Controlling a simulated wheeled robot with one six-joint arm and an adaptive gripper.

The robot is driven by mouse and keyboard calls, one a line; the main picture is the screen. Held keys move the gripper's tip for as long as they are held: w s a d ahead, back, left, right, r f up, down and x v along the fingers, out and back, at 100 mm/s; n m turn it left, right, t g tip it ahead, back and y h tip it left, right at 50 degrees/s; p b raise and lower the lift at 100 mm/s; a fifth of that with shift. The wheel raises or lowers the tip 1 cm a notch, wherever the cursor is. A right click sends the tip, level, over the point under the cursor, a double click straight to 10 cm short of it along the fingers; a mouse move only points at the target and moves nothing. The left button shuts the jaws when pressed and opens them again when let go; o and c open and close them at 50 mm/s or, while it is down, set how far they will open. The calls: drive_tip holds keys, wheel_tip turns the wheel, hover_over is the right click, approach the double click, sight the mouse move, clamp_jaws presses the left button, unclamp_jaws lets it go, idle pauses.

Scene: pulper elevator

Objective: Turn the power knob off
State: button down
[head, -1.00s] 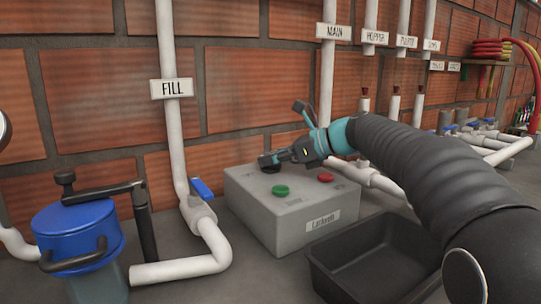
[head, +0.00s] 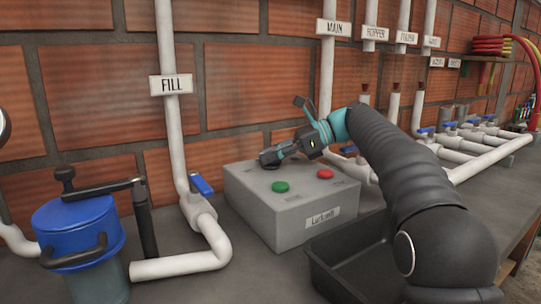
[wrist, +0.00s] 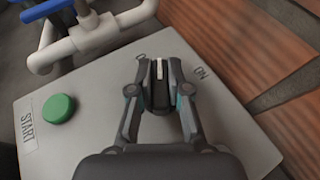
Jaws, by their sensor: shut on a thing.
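The power knob (wrist: 159,72) is dark with a white stripe, on top of the grey control box (head: 290,222). In the wrist view the stripe points up the picture, left of the ON label (wrist: 200,73). My gripper (wrist: 160,88) is shut on the knob, one finger on each side. In the head view my gripper (head: 268,157) reaches the back left of the box top and mostly hides the knob. The far marking beside the knob is too small to read.
A green START button (head: 281,187) and a red button (head: 325,174) sit on the box top. A black tray (head: 345,262) stands in front. The FILL pipe with a blue-handled valve (head: 201,187) rises at left, near a blue-lidded container (head: 75,217).

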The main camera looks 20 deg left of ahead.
drive_tip(key=c, duration=1.1)
unclamp_jaws()
drive_tip(key=shift+v, duration=3.75)
